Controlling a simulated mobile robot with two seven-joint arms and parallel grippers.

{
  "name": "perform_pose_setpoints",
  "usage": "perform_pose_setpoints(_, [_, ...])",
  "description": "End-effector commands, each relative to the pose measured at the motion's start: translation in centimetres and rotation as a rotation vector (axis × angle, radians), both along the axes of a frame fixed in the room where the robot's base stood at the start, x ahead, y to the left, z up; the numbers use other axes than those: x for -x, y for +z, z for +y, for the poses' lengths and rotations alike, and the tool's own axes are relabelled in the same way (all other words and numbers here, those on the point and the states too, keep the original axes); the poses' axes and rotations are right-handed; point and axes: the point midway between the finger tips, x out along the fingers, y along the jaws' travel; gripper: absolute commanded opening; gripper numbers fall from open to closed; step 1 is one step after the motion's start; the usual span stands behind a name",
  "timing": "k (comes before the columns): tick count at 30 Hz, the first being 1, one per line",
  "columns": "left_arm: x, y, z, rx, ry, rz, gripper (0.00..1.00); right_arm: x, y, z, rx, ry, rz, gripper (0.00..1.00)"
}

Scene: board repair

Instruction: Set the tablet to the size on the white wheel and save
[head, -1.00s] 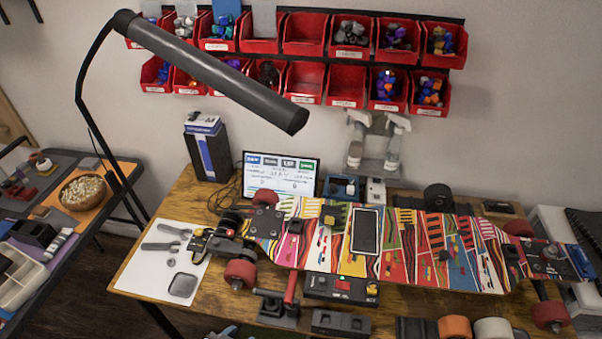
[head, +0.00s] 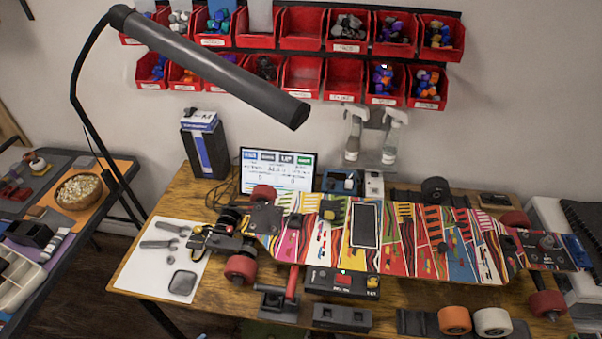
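The tablet (head: 277,171) stands upright at the back of the wooden workbench, left of centre. Its screen is lit, with a row of coloured buttons on top, one of them green; the text is too small to read. A white wheel (head: 492,322) lies at the bench's front right, beside an orange wheel (head: 454,320). Any size mark on it is too small to read. Neither of my grippers is in view.
A colourful skateboard (head: 420,245) with red wheels lies across the bench. A lamp (head: 210,65) arches above the left side. Spray bottles (head: 392,137) stand behind. Red bins (head: 303,80) hang on the wall. A white tool mat (head: 150,285) lies at left.

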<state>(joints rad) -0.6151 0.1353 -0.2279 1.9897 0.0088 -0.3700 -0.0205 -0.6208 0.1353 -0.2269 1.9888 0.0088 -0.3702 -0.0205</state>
Motion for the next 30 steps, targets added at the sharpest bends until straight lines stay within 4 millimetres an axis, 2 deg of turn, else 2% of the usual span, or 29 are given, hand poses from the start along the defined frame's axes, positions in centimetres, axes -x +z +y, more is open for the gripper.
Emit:
perform_pose_setpoints(3, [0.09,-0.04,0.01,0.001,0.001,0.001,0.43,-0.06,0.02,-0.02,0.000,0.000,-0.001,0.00])
perform_pose_setpoints(4, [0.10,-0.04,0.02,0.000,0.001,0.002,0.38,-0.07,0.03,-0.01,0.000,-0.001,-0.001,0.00])
perform_pose_setpoints(9, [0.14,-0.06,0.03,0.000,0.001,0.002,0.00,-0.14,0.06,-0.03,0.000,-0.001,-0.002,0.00])
perform_pose_setpoints(30, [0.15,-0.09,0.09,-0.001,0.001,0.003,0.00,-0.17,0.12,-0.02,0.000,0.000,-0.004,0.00])
